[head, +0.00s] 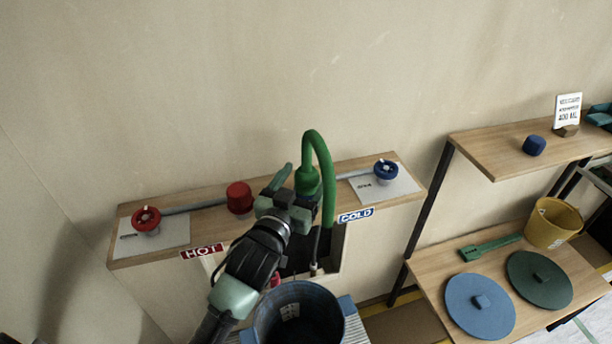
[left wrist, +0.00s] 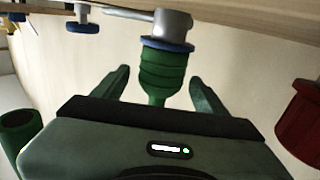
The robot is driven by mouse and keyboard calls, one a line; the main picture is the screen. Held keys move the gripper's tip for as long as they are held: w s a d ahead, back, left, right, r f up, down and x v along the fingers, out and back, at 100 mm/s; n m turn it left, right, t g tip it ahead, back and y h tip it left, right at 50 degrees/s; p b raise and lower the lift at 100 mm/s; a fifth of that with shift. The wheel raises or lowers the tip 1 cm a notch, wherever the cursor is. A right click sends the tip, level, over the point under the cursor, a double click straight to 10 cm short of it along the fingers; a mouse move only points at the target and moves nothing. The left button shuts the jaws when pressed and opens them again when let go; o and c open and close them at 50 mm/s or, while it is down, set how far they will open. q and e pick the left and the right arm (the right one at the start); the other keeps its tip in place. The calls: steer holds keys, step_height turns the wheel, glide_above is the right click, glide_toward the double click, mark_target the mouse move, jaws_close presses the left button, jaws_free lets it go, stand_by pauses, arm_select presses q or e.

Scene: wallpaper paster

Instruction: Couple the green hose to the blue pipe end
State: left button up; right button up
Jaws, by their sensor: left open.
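The green hose (head: 318,150) arches above the shelf, and its ribbed end (left wrist: 163,75) points at the blue-ringed grey pipe end (left wrist: 170,28). In the left wrist view the hose end meets the blue ring with no visible gap; whether it is locked I cannot tell. My left gripper (head: 292,190) is open, its fingers (left wrist: 160,90) on either side of the hose end, apart from it. In the head view the pipe end is hidden behind my gripper and the hose. My right gripper is not in view.
The shelf (head: 270,215) carries a red valve wheel (head: 146,218), a red cap (head: 239,197) and a blue valve wheel (head: 386,169). A dark blue bucket (head: 262,318) stands below. A shelf unit (head: 428,275) with lids and a yellow bucket (head: 553,224) is at the right.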

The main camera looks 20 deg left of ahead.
arm_select(q)
steer(key=s, duration=0.2)
steer(key=s+b, duration=0.1)
steer(key=s, duration=0.1)
steer(key=s+b, duration=0.1)
steer(key=s, duration=0.2)
steer(key=shift+a, duration=0.25)
